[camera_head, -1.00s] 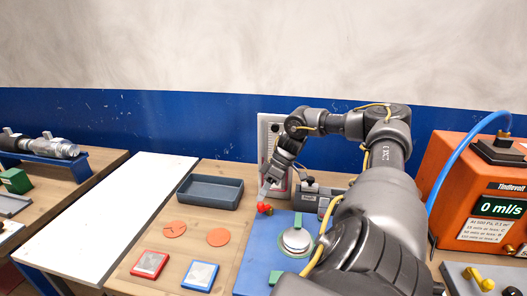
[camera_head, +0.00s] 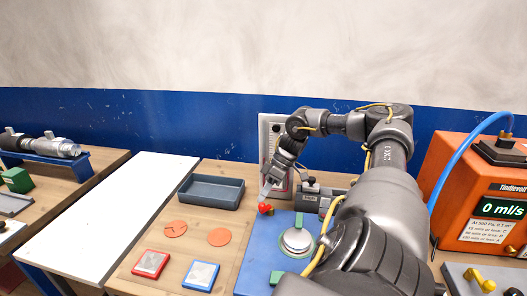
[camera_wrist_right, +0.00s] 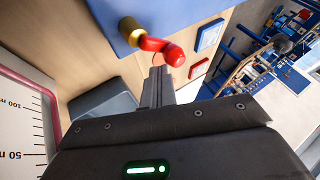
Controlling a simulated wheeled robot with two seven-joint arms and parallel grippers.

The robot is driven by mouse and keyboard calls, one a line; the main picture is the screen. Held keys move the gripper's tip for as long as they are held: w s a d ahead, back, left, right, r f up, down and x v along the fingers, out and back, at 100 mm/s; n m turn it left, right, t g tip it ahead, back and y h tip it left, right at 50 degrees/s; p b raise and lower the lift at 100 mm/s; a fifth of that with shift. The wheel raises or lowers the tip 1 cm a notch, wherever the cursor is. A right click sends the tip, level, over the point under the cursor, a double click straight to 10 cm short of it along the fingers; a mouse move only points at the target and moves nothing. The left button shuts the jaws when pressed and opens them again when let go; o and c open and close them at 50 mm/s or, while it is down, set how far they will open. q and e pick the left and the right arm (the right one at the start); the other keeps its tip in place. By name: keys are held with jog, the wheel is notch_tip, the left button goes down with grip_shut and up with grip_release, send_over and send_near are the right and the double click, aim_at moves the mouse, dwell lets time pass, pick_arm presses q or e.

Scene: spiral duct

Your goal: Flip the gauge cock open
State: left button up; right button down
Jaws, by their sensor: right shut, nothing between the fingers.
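The gauge cock has a red lever (camera_head: 265,208) at the left edge of the blue plate (camera_head: 255,262). In the right wrist view the red lever (camera_wrist_right: 156,46) runs sideways from a brass fitting (camera_wrist_right: 131,29) to a rounded red knob. My right gripper (camera_head: 266,190) is shut and empty, pointing down just above the lever. In the wrist view its fingertips (camera_wrist_right: 160,72) come right up to the lever near the knob; I cannot tell whether they touch it. My left gripper is not in view.
A silver round piece (camera_head: 297,241) sits on the blue plate. A grey tray (camera_head: 211,192), orange discs (camera_head: 219,237), and a red-framed (camera_head: 150,264) and a blue-framed square (camera_head: 200,275) lie left. The orange meter (camera_head: 470,180) reads 0 ml/s. A white panel (camera_head: 274,128) stands behind my gripper.

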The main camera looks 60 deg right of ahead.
jog(key=shift+r, duration=0.1)
dwell(0.5)
jog(key=shift+r, duration=0.3)
jog(key=s+a+r+b, duration=0.7)
jog(key=a+r, duration=0.4)
jog(key=r, duration=0.1)
jog(key=shift+s+a+r, duration=0.15)
jog(key=shift+s+a, duration=0.2)
